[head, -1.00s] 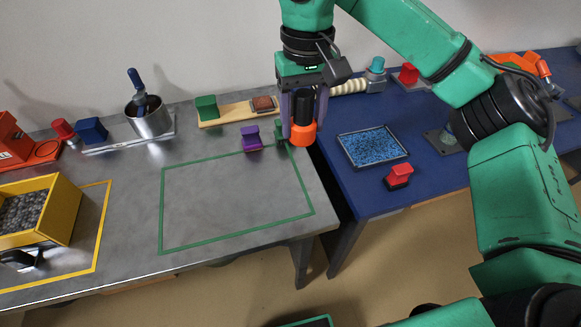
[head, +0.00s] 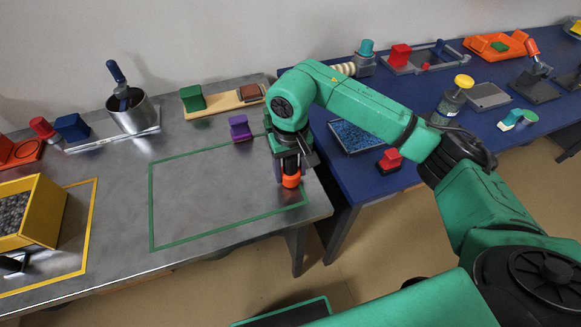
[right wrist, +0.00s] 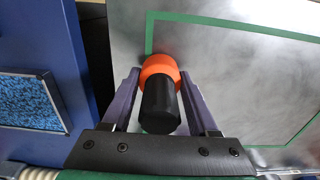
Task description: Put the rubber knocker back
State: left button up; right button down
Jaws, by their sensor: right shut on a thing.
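The rubber knocker, a black cylinder with an orange head (head: 291,181), is in my right gripper (head: 289,172) near the right edge of the metal table. In the right wrist view the black part (right wrist: 160,106) stands between the two purple fingers of the gripper (right wrist: 160,78), with the orange head at their tips. The right gripper is shut on it. The knocker is seen over the right side of a green outline (head: 228,230), close to a corner in the wrist view. I cannot tell whether it touches the table. My left gripper is out of view.
A purple block (head: 239,128) stands near the outline's back edge. A tray of blue granules (head: 352,136) and a red block (head: 390,160) are on the blue table, across a gap. A yellow bin (head: 42,213) is at left. The outline's middle is clear.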

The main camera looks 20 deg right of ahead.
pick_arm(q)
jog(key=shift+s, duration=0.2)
pick_arm(e)
jog(key=shift+w, duration=0.1)
jog(key=shift+f, duration=0.15)
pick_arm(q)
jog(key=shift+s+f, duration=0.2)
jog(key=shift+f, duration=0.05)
pick_arm(e)
jog(key=shift+c, duration=0.8)
grip_release()
jog(key=shift+r, duration=0.7)
notch_tip(320, 180, up, 11)
jog(key=shift+r+b, duration=0.1)
jog(key=shift+b, duration=0.25)
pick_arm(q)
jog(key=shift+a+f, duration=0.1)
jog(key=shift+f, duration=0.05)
